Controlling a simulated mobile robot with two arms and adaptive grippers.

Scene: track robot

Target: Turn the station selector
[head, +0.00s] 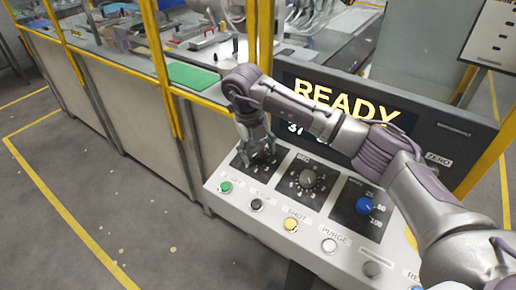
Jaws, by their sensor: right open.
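A control panel (262,214) holds three dials on black plates. My right gripper (262,157) is open and points down over the left dial plate (240,163), hiding most of whatever knob is there. I cannot tell whether its fingers touch that knob. The middle dial has a grey knob (308,179) with white marks around it. The right dial has a blue knob (364,206) with marks including 25, 50 and 100. I cannot read which dial is the station selector. My left gripper is not in view.
A row of buttons lines the panel's front, including green (225,187), black (257,204), yellow (291,224) and white (328,245) ones. A display (345,105) reading READY stands behind, partly covered by my right arm. Yellow posts (158,65) frame the machine; floor at left is clear.

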